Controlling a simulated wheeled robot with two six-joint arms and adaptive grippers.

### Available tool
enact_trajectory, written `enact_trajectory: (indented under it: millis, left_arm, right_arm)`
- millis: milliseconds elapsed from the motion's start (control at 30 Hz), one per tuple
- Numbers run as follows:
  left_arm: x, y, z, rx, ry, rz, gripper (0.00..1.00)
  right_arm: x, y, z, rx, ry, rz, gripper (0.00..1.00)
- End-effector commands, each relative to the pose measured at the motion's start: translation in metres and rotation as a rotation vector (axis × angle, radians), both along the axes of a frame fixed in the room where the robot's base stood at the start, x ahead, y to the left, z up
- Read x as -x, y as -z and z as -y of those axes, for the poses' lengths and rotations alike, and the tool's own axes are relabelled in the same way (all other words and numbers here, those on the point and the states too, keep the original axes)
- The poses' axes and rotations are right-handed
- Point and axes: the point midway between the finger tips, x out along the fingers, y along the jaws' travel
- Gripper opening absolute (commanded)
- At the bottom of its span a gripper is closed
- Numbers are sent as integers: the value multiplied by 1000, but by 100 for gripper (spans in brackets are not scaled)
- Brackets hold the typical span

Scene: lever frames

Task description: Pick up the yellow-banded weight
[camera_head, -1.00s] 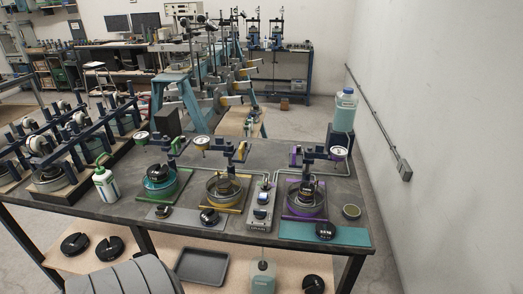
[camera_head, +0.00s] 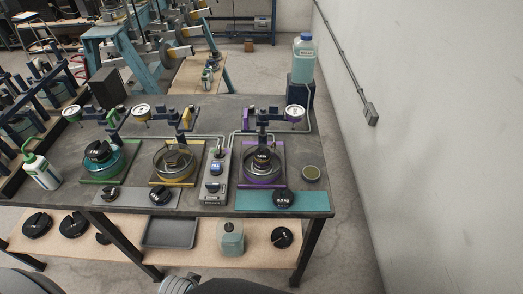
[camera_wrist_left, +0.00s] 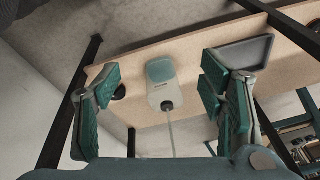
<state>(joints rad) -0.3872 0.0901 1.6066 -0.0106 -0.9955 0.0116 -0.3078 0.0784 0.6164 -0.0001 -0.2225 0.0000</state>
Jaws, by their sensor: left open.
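I cannot make out a yellow band on any weight. Another black weight (camera_head: 284,198) lies on the teal mat (camera_head: 252,203). My left gripper (camera_wrist_left: 163,73) is open and empty in the left wrist view, its fingers either side of the line of sight to a bottle on the lower shelf. My right gripper is not in view.
Green (camera_head: 103,179) and purple-based (camera_head: 261,184) stations flank the yellow one, with a control box (camera_head: 214,180) between. A squeeze bottle (camera_head: 41,171) stands at left. The lower shelf holds black weights (camera_head: 281,237), a tray (camera_head: 171,233) and a bottle (camera_head: 230,238). A wall is at right.

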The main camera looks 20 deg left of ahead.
Motion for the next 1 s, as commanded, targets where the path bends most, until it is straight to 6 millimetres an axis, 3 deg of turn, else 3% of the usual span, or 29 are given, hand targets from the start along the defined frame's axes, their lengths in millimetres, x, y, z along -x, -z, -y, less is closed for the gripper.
enact_trajectory:
  millis: [33, 133, 200, 500, 700, 833, 1000]
  left_arm:
    - [-12, -29, 2, -1, 1, 21, 64]
    - [-38, -89, 7, -4, -10, 57, 64]
    - [-74, -135, 14, -1, -40, 92, 64]
    - [-218, -266, 58, 60, -176, 152, 64]
    - [-291, -358, 100, 84, -188, 169, 64]
    - [-309, -389, 115, 80, -184, 172, 64]
    - [-324, -358, 113, 77, -184, 168, 64]
  right_arm:
    - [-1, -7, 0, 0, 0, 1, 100]
    - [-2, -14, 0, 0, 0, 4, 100]
    - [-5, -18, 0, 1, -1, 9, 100]
    - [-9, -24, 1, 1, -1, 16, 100]
    - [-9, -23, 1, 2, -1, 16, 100]
    - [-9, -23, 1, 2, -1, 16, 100]
    - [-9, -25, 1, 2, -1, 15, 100]
